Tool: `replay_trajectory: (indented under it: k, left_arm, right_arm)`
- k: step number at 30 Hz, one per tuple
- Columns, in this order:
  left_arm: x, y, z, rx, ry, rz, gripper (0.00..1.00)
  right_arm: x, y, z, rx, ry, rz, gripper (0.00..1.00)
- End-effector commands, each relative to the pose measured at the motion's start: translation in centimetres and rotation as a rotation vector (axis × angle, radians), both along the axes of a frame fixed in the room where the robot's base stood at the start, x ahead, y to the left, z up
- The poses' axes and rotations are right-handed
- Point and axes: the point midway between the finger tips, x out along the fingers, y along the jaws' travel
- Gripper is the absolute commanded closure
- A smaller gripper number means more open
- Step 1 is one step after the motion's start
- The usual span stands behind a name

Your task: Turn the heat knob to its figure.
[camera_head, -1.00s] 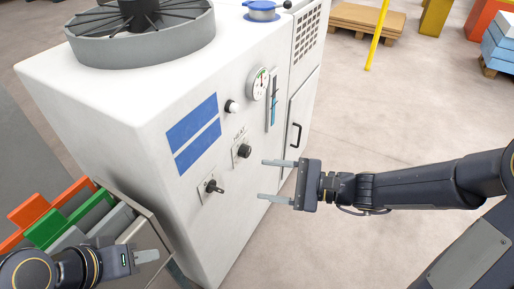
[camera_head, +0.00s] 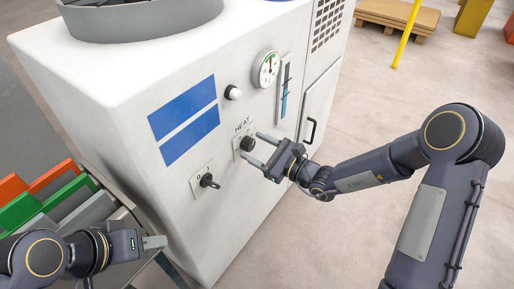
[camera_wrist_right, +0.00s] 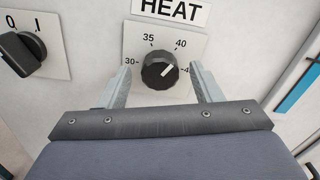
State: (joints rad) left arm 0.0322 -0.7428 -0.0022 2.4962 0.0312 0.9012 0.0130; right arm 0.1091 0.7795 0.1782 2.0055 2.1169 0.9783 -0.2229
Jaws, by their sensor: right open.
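The heat knob (camera_head: 247,144) is a round black dial on a white plate on the machine's front, under the label HEAT. In the right wrist view the knob (camera_wrist_right: 160,71) has a white mark pointing up and right, between the 40 and the partly hidden figure at the right. The figures 30 and 35 are at its left and top. My right gripper (camera_head: 256,150) is open, its fingers on either side of the knob and apart from it; the fingers also show in the right wrist view (camera_wrist_right: 160,88). My left gripper (camera_head: 152,242) is low at the left, its opening unclear.
A black switch (camera_head: 208,181) is left of and below the knob. A white button (camera_head: 233,92), a round gauge (camera_head: 266,69) and a blue level strip (camera_head: 285,88) are above. Colored bins (camera_head: 60,200) stand near my left arm.

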Motion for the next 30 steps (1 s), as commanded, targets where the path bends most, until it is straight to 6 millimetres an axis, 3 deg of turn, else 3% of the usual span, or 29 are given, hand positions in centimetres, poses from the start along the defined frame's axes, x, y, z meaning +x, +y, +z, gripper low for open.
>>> replay_trajectory:
  k: [8,18,30]
  left_arm:
    - [0.00,-0.01,-0.01,0.000,0.000,0.000,0.64]
    - [0.00,-0.01,-0.02,0.000,0.000,0.000,0.64]
    - [0.00,0.00,0.76,0.000,0.000,0.000,0.64]
  right_arm:
    - [0.11,0.14,-0.01,-0.001,0.001,0.000,0.41]
    - [0.09,0.13,0.00,-0.001,0.001,0.000,0.86]
    - [0.13,0.07,0.16,0.045,0.064,0.000,0.86]
